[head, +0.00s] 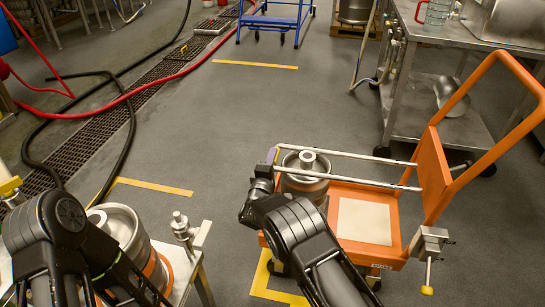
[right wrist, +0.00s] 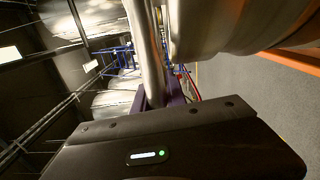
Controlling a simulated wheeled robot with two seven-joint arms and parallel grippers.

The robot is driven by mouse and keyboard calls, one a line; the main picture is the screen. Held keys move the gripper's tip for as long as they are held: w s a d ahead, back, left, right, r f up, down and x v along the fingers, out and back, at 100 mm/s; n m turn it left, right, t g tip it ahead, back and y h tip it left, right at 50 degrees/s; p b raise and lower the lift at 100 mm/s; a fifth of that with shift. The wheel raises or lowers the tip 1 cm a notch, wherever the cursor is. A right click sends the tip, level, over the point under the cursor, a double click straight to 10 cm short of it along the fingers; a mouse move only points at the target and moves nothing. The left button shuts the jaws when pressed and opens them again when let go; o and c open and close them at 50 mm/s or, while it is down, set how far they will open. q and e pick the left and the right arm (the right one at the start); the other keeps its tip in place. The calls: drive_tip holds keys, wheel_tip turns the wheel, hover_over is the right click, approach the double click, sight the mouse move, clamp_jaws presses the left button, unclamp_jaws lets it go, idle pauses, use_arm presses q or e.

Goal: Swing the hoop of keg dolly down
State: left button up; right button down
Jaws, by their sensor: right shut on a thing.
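The orange keg dolly (head: 405,225) stands at the right, with a tall orange handle frame. Its hoop (head: 360,157) is two parallel silver bars running left from the orange upright, about level, past a steel keg (head: 303,185) on the deck. The keg's neck shows between the bars. My right gripper (head: 271,156) is shut on the hoop's left end, beside the keg. In the right wrist view the silver hoop bar (right wrist: 148,55) runs into my purple fingers, close to the keg's rounded side (right wrist: 225,25). My left arm is at the lower left; its gripper is out of view.
Another keg (head: 122,228) stands on a metal stand at the lower left. Hoses and a floor drain grate (head: 95,145) lie at the left. A steel table (head: 470,35) stands at the upper right. The grey floor in the middle is clear.

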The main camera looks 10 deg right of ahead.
drive_tip(key=shift+s+d+f, duration=0.1)
drive_tip(key=shift+d+f, duration=0.1)
drive_tip(key=shift+f, duration=0.3)
drive_tip(key=c, duration=1.4)
unclamp_jaws()
drive_tip(key=shift+f, duration=0.1)
drive_tip(key=shift+o, duration=0.2)
drive_tip(key=shift+s+a+r, duration=0.1)
drive_tip(key=shift+r, duration=0.1)
drive_tip(key=p+v, duration=0.2)
drive_tip(key=v, duration=0.5)
drive_tip(key=shift+s, duration=0.2)
drive_tip(key=shift+f, duration=0.1)
